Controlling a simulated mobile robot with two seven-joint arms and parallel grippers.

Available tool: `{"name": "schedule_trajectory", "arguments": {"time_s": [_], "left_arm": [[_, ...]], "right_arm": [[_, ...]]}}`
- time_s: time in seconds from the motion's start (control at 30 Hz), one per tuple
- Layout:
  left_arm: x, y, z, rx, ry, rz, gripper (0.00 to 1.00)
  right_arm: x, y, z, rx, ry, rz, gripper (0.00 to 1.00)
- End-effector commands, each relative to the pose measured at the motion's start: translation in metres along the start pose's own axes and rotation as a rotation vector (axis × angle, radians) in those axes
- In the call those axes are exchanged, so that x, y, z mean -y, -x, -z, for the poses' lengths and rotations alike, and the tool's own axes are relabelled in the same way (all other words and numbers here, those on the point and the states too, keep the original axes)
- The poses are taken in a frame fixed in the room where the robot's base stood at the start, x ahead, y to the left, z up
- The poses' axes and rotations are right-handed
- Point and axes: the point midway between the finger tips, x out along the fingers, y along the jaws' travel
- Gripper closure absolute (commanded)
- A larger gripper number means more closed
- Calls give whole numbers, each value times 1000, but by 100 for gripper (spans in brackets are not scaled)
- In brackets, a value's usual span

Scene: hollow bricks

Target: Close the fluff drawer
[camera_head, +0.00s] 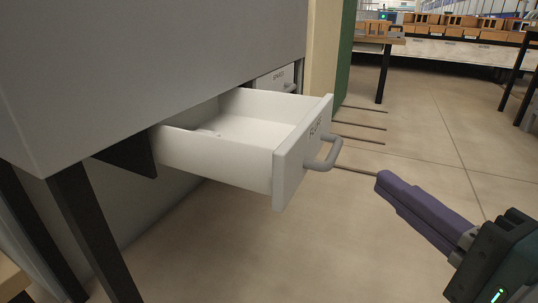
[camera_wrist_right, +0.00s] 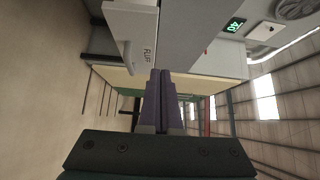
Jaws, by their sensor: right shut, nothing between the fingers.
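The white fluff drawer (camera_head: 235,155) stands pulled out of the grey cabinet, its front panel facing right. Its label is partly readable as "FLUF", and a grey bar handle (camera_head: 328,158) is on the front. The drawer looks almost empty, with something small and pale inside. My right gripper (camera_head: 382,180) has purple fingers, shut and empty, to the right of and below the handle, apart from it. In the right wrist view the shut fingers (camera_wrist_right: 160,73) show beside the drawer's front (camera_wrist_right: 135,25). My left gripper is not in view.
The grey cabinet (camera_head: 150,60) on dark legs fills the left side. A second drawer (camera_head: 277,77) with a handle sits behind the open one and looks shut. Open tiled floor (camera_head: 420,130) lies to the right. Tables with wooden boxes (camera_head: 460,25) stand far back.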

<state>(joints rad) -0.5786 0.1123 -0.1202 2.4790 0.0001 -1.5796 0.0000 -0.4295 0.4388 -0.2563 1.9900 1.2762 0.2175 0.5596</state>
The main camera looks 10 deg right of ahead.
Motion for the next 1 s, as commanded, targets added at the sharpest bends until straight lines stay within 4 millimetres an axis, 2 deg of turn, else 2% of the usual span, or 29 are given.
{"name": "schedule_trajectory", "arguments": {"time_s": [0.03,0.17,0.27,0.7,1.0], "left_arm": [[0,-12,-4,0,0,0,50],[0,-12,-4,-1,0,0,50],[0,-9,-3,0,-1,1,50],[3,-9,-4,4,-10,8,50],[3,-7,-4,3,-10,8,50]], "right_arm": [[-13,0,2,-11,-10,2,100],[-13,-3,6,-24,-23,5,100],[-11,-13,6,-26,-24,6,100],[-10,-102,7,-23,-23,8,100],[-10,-127,-18,-21,-22,5,100]]}}
